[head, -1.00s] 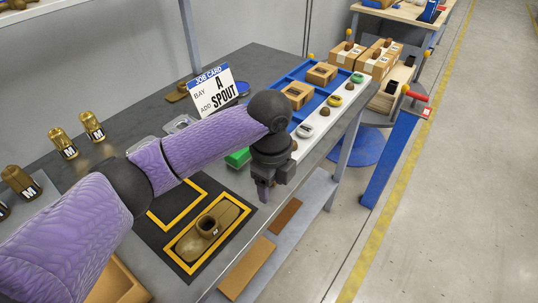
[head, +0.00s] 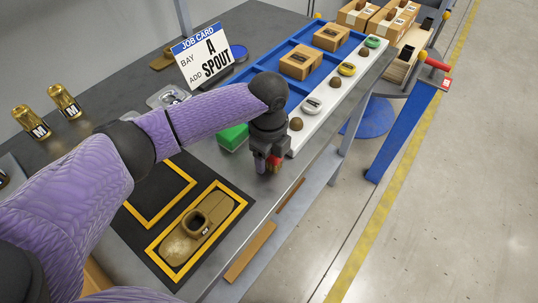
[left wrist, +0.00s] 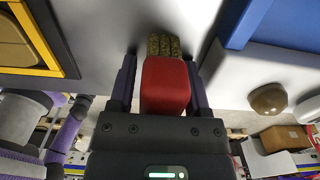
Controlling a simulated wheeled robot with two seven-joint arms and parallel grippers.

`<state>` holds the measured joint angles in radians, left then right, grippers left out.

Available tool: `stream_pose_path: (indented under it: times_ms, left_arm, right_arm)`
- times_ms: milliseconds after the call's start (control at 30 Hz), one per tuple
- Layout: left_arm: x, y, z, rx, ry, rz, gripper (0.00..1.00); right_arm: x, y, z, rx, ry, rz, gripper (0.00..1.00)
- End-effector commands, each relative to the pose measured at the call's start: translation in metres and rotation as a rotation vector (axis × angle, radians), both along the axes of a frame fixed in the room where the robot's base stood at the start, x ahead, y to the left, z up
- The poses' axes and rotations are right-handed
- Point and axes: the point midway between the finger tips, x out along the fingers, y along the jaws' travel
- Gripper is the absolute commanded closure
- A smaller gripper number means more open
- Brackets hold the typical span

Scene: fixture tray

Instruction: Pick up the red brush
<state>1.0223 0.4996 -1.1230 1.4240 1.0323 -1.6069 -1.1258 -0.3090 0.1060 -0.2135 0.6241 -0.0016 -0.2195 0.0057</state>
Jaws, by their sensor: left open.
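The red brush (left wrist: 165,84) has a red block handle and tan bristles. In the left wrist view it lies between the two fingers of my left gripper (left wrist: 162,78), bristles pointing away from the palm. The fingers stand on either side of it and are open. In the head view my left gripper (head: 267,164) points down near the front edge of the bench, and only a small red part of the brush (head: 275,161) shows by its fingertips. My right gripper is not in view.
A green block (head: 233,137) sits just left of the gripper. A white strip (head: 330,97) with small round parts and a blue tray (head: 293,45) with boxes lie beyond. A yellow-framed fixture (head: 237,210) holds a brown part. The bench edge drops to the floor on the right.

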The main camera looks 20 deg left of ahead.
Motion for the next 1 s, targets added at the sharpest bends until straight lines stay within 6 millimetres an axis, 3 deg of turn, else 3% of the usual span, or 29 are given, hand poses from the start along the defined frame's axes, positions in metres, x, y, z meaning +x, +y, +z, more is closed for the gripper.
stream_pose_path:
  times_ms: [100, 333, 400, 700, 1000]
  left_arm:
    - [0.000, 0.000, 0.002, 0.000, -0.001, 0.000, 0.42]
    - [0.000, 0.000, 0.002, 0.000, -0.001, 0.000, 0.91]
    - [0.000, 0.000, 0.002, -0.001, -0.002, 0.000, 1.00]
    - [0.001, 0.000, 0.008, -0.001, -0.003, 0.000, 1.00]
    - [0.001, -0.001, 0.085, -0.003, -0.005, -0.001, 1.00]
  right_arm:
    - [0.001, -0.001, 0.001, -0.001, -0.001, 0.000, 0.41]
    - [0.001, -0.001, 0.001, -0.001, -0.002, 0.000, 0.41]
    - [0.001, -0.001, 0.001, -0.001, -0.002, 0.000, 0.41]
    - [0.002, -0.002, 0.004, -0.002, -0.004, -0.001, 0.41]
    - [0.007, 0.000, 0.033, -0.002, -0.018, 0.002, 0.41]
